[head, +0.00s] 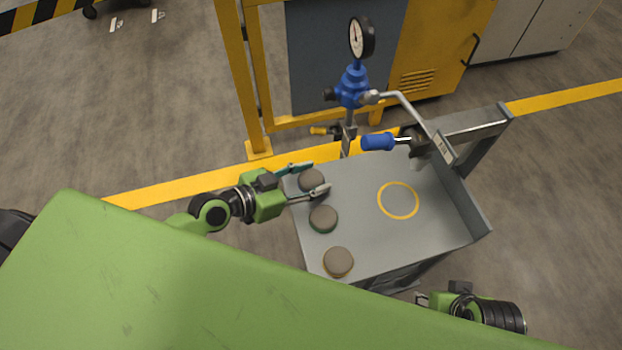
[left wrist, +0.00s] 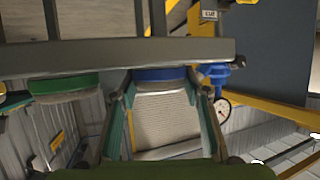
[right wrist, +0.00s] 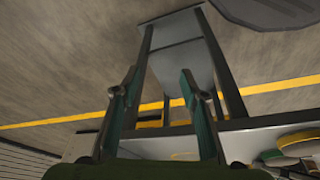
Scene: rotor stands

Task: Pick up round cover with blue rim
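Three round grey-brown covers stand in a row along the left side of the grey tray table (head: 440,225). The cover with blue rim (head: 311,181) is the farthest one; its blue rim shows in the left wrist view (left wrist: 160,75). My left gripper (head: 316,178) is open, with one finger on each side of this cover. I cannot tell whether the fingers touch it. The green-rimmed cover (head: 323,219) is beside it, close to one finger, and the yellow-rimmed cover (head: 338,262) is nearest. My right gripper (right wrist: 158,78) is open and empty off the table's near right side.
A yellow ring (head: 398,200) marks a bare area of the tray. A yellow-framed machine (head: 345,60) stands behind.

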